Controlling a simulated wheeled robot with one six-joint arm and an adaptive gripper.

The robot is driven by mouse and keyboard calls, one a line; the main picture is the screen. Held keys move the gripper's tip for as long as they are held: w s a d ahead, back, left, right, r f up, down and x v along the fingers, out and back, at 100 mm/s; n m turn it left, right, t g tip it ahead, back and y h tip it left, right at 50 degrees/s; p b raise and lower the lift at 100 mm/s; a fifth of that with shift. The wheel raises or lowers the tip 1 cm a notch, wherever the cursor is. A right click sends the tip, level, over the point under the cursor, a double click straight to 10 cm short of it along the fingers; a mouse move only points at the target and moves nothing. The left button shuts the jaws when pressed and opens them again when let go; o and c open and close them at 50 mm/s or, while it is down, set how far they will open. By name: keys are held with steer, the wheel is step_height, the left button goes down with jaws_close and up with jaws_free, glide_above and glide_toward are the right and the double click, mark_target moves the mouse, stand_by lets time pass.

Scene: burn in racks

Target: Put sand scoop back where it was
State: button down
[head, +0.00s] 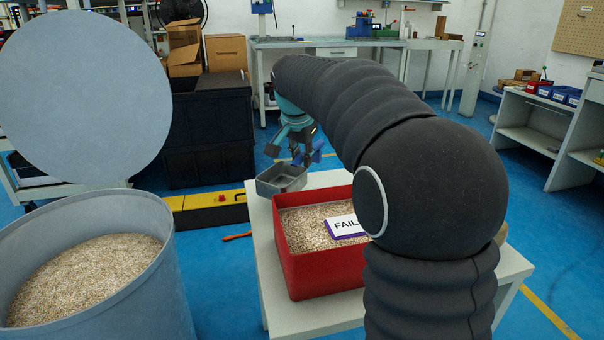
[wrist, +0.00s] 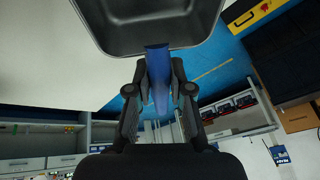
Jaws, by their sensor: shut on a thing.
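The sand scoop has a grey, open, box-shaped pan (head: 281,180) and a blue handle (head: 313,154). My gripper (head: 303,157) is shut on the blue handle, at the far left corner of the white table. In the wrist view the handle (wrist: 157,72) stands between the two dark fingers of my gripper (wrist: 158,85), and the pan (wrist: 150,40) fills the top of the picture. The pan looks empty there. I cannot tell whether it touches the table or hangs just above it.
A red bin (head: 303,262) of granular sand with a FAIL sign (head: 345,227) stands on the white table (head: 262,235). A large grey barrel (head: 160,270) of similar grains stands at the left. A yellow-and-black case (head: 207,208) and black crates (head: 210,130) lie behind.

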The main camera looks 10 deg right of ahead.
mark_target(301, 162)
steer(key=shift+f+b, duration=0.35)
steer(key=shift+f, duration=1.45)
steer(key=shift+f, duration=0.15)
steer(key=c, duration=1.1)
jaws_free()
steer(key=shift+o, duration=0.2)
steer(key=shift+r, duration=0.3)
steer(key=p+v, duration=0.2)
steer(key=v, duration=0.9)
steer(key=shift+s+r, duration=0.2)
steer(key=shift+r, duration=0.15)
